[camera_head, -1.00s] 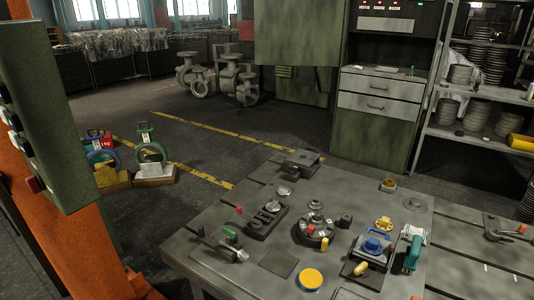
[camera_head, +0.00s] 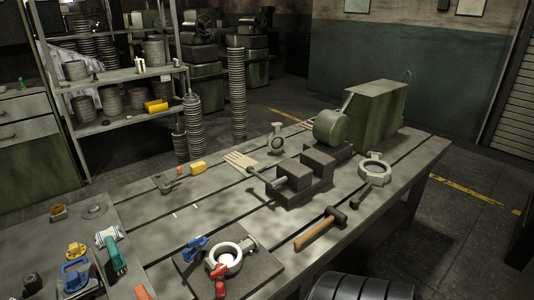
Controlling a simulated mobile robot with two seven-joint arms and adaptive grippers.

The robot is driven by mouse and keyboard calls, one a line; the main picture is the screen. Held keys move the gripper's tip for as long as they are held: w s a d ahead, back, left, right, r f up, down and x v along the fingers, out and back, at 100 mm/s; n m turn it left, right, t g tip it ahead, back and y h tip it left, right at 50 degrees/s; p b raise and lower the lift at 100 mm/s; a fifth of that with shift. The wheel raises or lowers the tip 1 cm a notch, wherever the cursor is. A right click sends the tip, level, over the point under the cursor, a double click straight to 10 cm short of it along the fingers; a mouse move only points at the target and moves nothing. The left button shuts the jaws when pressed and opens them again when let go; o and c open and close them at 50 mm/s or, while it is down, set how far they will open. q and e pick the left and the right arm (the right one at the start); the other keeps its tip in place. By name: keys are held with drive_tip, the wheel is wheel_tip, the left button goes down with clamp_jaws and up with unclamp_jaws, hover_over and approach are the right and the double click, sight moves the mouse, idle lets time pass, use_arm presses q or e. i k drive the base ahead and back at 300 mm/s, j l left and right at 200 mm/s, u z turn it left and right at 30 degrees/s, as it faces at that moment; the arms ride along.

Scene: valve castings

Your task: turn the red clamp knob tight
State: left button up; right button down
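A red clamp piece (camera_head: 218,281), which looks like the clamp knob, stands at the front of a dark fixture plate (camera_head: 188,266) on the slotted table. It is beside a pale metal ring casting (camera_head: 226,258). Whether it touches the casting or is tight cannot be told. A blue clamp piece (camera_head: 195,248) is at the back left of the same plate, and a grey metal part (camera_head: 249,243) is at its right. Neither of my grippers is in view.
A hammer (camera_head: 320,230) and another ring casting (camera_head: 374,170) lie to the right. A vice-like block (camera_head: 297,175) and a green machine (camera_head: 375,115) stand behind. A green-handled tool (camera_head: 115,252) is at left. A black ribbed object (camera_head: 362,288) is at the bottom edge.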

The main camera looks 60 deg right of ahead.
sight(218, 275)
drive_tip(key=z, duration=1.6)
